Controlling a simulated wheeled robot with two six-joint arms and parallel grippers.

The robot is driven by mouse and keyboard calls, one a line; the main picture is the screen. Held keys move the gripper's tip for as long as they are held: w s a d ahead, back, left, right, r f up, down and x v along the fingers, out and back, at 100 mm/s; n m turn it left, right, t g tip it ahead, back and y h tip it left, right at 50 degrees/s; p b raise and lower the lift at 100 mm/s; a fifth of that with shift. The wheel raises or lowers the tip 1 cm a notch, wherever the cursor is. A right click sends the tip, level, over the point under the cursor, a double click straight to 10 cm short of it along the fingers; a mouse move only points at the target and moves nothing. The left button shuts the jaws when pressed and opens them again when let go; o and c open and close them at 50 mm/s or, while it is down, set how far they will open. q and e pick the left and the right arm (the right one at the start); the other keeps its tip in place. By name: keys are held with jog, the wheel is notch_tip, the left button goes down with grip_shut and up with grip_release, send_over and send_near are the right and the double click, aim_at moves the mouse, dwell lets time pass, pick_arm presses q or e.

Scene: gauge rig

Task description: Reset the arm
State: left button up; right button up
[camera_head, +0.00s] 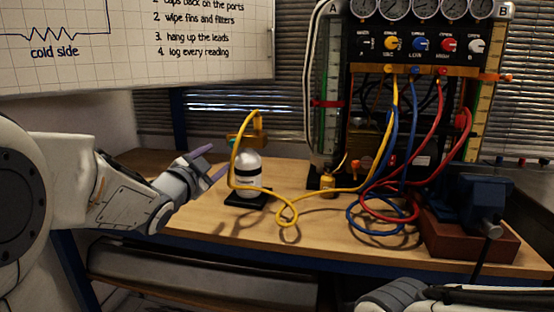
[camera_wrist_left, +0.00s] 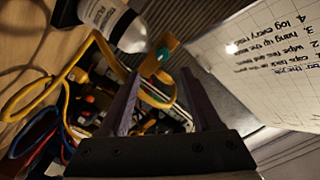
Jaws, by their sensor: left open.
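My left gripper (camera_head: 208,166) comes in from the left in the head view. Its two purple-grey fingers are spread apart and nothing is between them. It is left of the white cylinder (camera_head: 248,176) and apart from it. In the left wrist view, the open fingers (camera_wrist_left: 165,100) show with the cylinder (camera_wrist_left: 112,22) beyond them at upper left. My right arm (camera_head: 440,298) shows only in part at the bottom right of the head view. Its gripper fingers are not visible.
A gauge manifold (camera_head: 425,50) stands at the back with yellow, blue and red hoses (camera_head: 385,195) looping over the wooden bench (camera_head: 215,228). A blue vise (camera_head: 482,205) sits at the right. A whiteboard (camera_head: 130,72) hangs at upper left. Bench near the left gripper is clear.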

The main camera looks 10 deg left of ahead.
pick_arm(q)
jog(key=s+d+f+n+g, duration=0.1)
jog(key=s+d+f+g, duration=0.35)
jog(key=d+f, duration=0.35)
jog(key=s+d+f+n+g, duration=0.2)
jog(key=s+d+f+g, duration=0.2)
jog(key=s+d+f, duration=0.3)
jog(key=s+d+f+g, duration=0.2)
jog(key=s+f+g, duration=0.1)
jog(key=s, duration=0.5)
jog(key=s+d+f+g, duration=0.2)
jog(key=s+f+g, duration=0.1)
jog(key=s, duration=0.5)
jog(key=s+d+f+g, duration=0.2)
jog(key=s+g, duration=0.1)
jog(key=s, duration=0.4)
notch_tip(320, 180, up, 27)
jog(key=p, duration=2.7)
jog(key=shift+a, duration=0.2)
jog(key=shift+f, duration=0.1)
